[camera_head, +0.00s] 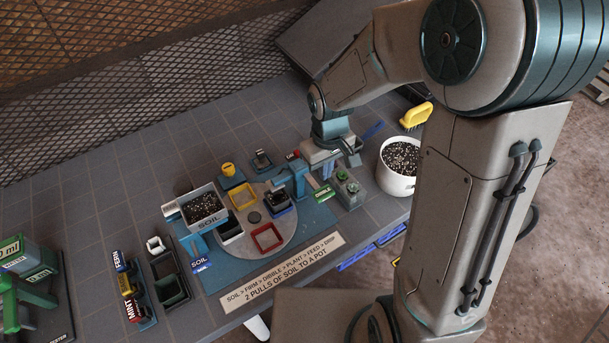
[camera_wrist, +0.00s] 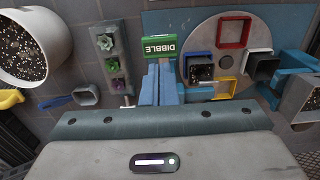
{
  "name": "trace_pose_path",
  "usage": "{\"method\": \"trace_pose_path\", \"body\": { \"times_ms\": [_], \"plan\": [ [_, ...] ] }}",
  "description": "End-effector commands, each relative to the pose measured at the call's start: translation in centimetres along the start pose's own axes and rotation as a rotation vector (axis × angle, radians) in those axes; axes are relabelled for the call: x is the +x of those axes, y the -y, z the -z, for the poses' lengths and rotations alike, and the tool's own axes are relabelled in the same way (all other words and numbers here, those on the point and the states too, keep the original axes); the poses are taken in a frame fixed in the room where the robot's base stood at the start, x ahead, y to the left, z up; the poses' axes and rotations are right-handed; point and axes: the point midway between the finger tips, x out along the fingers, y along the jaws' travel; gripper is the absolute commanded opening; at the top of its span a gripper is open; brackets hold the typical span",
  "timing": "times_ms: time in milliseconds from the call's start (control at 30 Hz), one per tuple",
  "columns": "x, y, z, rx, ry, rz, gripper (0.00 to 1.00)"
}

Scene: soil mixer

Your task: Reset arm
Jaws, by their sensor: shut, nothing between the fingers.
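My gripper (camera_wrist: 158,68) shows in the wrist view as two blue fingers pressed together and empty. Their tips are close to a green block labelled DIBBLE (camera_wrist: 160,47); I cannot tell whether they touch it. In the head view my arm reaches down over the bench, and the DIBBLE label (camera_head: 324,193) shows just below the wrist; the fingertips are hard to make out there. Beside them a round turntable (camera_head: 292,228) carries a blue-rimmed pot with soil (camera_head: 279,204), a white-rimmed pot (camera_head: 230,230), a yellow frame (camera_head: 242,196) and a red frame (camera_head: 267,238).
A SOIL hopper (camera_head: 203,208) stands left of the turntable. A plant tray (camera_wrist: 112,62) and a white tub of soil (camera_head: 398,178) are on the other side, with a yellow-handled tool (camera_head: 416,115) behind. Small pots (camera_head: 168,280) stand at left. The back-left bench is clear.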

Motion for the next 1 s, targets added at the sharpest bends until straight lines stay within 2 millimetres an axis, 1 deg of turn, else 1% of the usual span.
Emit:
{"method": "trace_pose_path", "body": {
  "times_ms": [300, 367, 467, 567, 700, 800, 1000],
  "plan": [
    [-0.1, -0.1, -0.1, 0.003, -0.001, -0.001, 0.0],
    [-0.5, -0.2, -0.2, 0.012, -0.007, -0.006, 0.0],
    [-1.9, -0.9, -1.1, 0.047, -0.023, -0.021, 0.0],
    [-4.2, -1.8, -2.6, 0.107, -0.052, -0.044, 0.0],
    [-7.5, -2.8, -5.5, 0.211, -0.1, -0.072, 0.0],
    [-9.6, -3.2, -7.7, 0.284, -0.136, -0.087, 0.0],
    [-12.8, -3.5, -12.2, 0.429, -0.214, -0.102, 0.0]
  ]
}}
